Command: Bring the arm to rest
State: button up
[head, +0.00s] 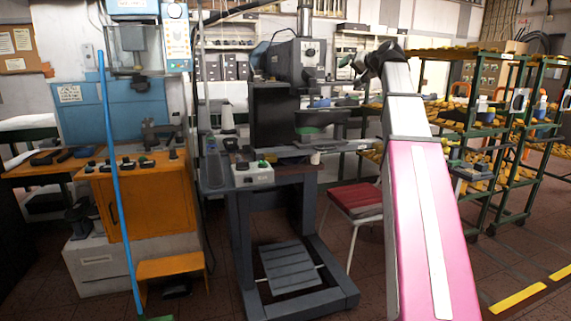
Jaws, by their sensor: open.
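My arm rises from the bottom right of the head view, pink below and pale grey above. My black gripper (354,67) is at its upper end, small in the picture and pointing left. Its jaws are open and I see nothing held between them. In the picture it lies just right of the tall grey machine (298,62), in front of the back wall and shelving. The gap in depth to these things cannot be told.
A grey machine stand (242,225) with a footplate and a red-seated chair (355,199) stand left of my arm. An orange cabinet (135,205) and a blue pole (117,190) are further left. Green racks of yellow shoe lasts (480,165) stand right. Floor shows at lower right.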

jog(key=s+a+f+g+h, duration=0.1)
jog(key=s+f+g, duration=0.1)
jog(key=f, duration=1.2)
jog(key=s+a+f+g+h, duration=0.1)
jog(key=s+a+f+g, duration=0.1)
jog(key=f, duration=1.1)
jog(key=s+a+f+g+h, duration=0.1)
jog(key=s+f+g+h, duration=0.1)
jog(key=f, duration=1.2)
jog(key=s+a+f+g+h, duration=0.1)
jog(key=s+f+g, duration=0.2)
jog(key=s+f, duration=0.8)
jog(key=s+f+n+g+h, duration=0.1)
jog(key=s+f+g+h, duration=0.1)
jog(key=s+f, duration=1)
notch_tip(320, 180, down, 6)
jog(key=shift+a+f+g+h, duration=0.15)
jog(key=shift+a+g+h, duration=0.2)
jog(key=shift+g, duration=0.15)
